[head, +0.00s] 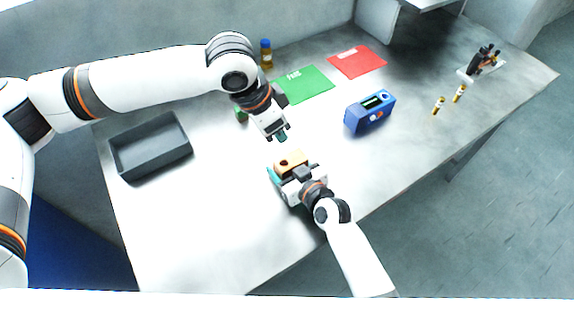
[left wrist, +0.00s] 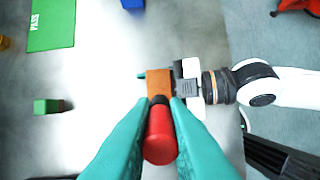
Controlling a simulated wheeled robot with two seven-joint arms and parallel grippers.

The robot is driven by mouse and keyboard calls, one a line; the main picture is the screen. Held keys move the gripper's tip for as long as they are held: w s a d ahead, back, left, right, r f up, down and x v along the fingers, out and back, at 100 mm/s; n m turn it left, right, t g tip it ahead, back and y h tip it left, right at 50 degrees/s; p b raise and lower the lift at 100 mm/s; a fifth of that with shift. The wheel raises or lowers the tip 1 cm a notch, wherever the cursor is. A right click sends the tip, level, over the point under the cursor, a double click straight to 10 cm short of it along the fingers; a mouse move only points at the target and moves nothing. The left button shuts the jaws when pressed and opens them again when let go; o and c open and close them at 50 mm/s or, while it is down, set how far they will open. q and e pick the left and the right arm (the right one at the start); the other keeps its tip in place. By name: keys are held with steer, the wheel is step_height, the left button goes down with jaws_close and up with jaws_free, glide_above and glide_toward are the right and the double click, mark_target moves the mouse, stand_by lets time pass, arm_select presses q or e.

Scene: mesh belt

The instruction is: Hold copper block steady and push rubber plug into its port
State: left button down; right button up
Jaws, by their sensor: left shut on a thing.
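The copper block (head: 291,158) is an orange-brown block with a dark port on top, near the table's front edge. My right gripper (head: 284,174) is shut on it; the block also shows in the left wrist view (left wrist: 158,84). My left gripper (head: 281,137) points down just behind and above the block in the head view. In the left wrist view its teal fingers (left wrist: 160,125) are shut on a red plug (left wrist: 160,138) with a dark far end. That end overlaps the block's edge in this view; I cannot tell whether they touch. The head view hides the plug.
A grey tray (head: 150,150) stands at the left. A green block-like piece (left wrist: 46,106) lies apart on the table. Green (head: 304,86) and red (head: 357,62) mats, a blue device (head: 370,112) and small vials (head: 438,105) lie behind and right. The front-left table is clear.

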stand_by(0.3)
arm_select(q)
steer(key=n, duration=0.1)
steer(key=f+n+y, duration=0.1)
steer(key=d+n+g+y, duration=0.1)
steer(key=shift+w+f+n, duration=0.25)
steer(key=shift+w+n, duration=0.15)
steer(key=shift+d+f+n+g+y, duration=0.15)
steer(key=shift+n+g+y, duration=0.15)
steer(key=shift+n, duration=0.3)
steer(key=shift+d+f+n+g+y, duration=0.1)
steer(key=shift+n+g+y, duration=0.1)
steer(key=shift+n+y, duration=0.3)
steer(key=shift+a, duration=0.1)
glide_above(284, 157)
steer(key=s, duration=0.2)
steer(key=shift+w+f, duration=0.1)
steer(key=shift+f, duration=2.8)
steer(key=shift+f, duration=1.1)
steer(key=c, duration=1.3)
jaws_free()
steer(key=shift+c, duration=0.2)
